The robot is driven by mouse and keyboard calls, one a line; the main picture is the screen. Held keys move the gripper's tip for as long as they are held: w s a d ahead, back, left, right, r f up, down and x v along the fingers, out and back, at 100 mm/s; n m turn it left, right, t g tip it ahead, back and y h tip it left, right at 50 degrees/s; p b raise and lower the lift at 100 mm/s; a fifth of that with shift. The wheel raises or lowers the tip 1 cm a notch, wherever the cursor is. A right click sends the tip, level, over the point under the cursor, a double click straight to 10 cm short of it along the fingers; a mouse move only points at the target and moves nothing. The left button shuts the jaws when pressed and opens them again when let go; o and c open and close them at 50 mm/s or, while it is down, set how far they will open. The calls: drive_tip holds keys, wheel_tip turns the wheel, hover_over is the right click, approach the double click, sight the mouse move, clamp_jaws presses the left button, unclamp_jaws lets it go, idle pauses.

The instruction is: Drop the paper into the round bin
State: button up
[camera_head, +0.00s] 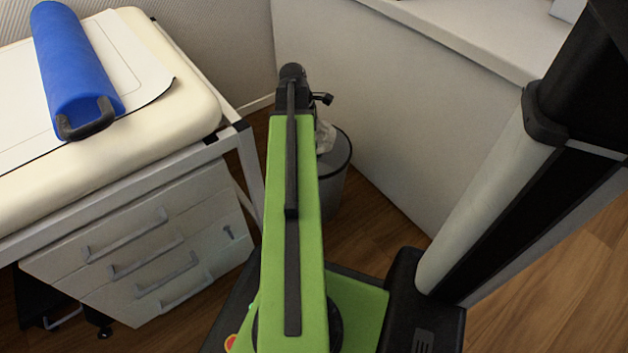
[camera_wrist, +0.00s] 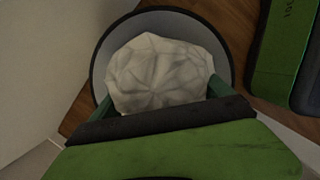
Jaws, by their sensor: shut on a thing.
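The crumpled white paper (camera_wrist: 158,72) is between the fingers of my gripper (camera_wrist: 160,92) in the wrist view. My gripper is shut on it. Behind the paper in that view is the round grey bin (camera_wrist: 101,62) with a dark rim, and the paper covers most of its opening. In the head view the bin (camera_head: 333,185) stands on the floor against the white partition, partly hidden by my green arm. A piece of the paper (camera_head: 325,136) shows beside my arm, overlapping the bin's rim. The gripper's fingers are hidden there.
A padded cream bench (camera_head: 190,95) with a blue roll (camera_head: 72,60) stands at the left. A drawer unit (camera_head: 150,250) is under it. A white partition (camera_head: 390,120) runs behind and right of the bin. Bare wood floor (camera_head: 365,215) lies in front of the partition.

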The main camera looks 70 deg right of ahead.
drive_tip(key=shift+f+b, duration=0.4)
drive_tip(key=shift+f, duration=0.5)
drive_tip(key=shift+r, duration=0.1)
drive_tip(key=o, duration=1.3)
drive_tip(key=shift+r, duration=0.15)
drive_tip(key=p+v, duration=1.7)
drive_tip(key=shift+w, duration=0.1)
